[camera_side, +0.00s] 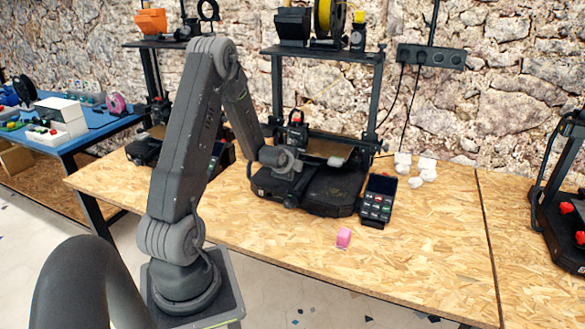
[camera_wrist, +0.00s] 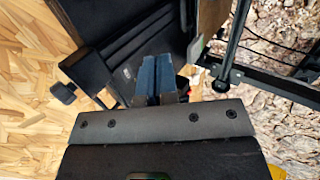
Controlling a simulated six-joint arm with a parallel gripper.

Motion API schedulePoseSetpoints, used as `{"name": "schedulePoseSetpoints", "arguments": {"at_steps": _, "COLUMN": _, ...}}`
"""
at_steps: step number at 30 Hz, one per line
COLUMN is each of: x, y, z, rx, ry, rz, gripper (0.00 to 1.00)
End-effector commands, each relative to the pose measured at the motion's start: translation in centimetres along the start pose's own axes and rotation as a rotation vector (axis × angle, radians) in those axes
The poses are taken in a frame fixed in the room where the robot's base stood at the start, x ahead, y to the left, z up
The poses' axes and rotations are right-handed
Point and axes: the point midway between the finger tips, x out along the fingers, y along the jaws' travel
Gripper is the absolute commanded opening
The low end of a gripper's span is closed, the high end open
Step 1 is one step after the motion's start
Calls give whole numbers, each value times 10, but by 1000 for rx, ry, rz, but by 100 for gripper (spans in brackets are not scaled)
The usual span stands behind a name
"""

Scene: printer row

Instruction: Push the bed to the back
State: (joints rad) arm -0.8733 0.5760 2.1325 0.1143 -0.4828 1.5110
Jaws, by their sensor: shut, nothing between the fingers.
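The printer (camera_side: 325,195) stands on the wooden table, with a dark base and an upright frame. Its bed (camera_side: 334,149) shows as a thin brownish plate toward the rear of the base, partly hidden by my arm. In the wrist view, what looks like the bed's brown edge (camera_wrist: 211,20) is at the top, right of the fingers. My gripper (camera_wrist: 157,64) has blue fingers, shut and empty, over the front part of the dark base. I cannot tell whether they touch the bed. In the side view the fingertips are hard to make out against the black base.
A keypad with a screen (camera_side: 378,199) stands right of the printer. Other printers stand at left and far right (camera_side: 570,205). The table's front right is mostly clear.

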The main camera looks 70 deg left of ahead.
Motion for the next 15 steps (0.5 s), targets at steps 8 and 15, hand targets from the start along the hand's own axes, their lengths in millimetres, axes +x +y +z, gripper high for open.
{"name": "schedulePoseSetpoints", "arguments": {"at_steps": 8, "x": -20, "y": -10, "z": 0, "rx": -1, "ry": -1, "rz": -2, "gripper": 0}}
{"name": "schedulePoseSetpoints", "arguments": {"at_steps": 15, "x": -36, "y": -18, "z": 1, "rx": 0, "ry": 0, "rz": -2, "gripper": 0}}
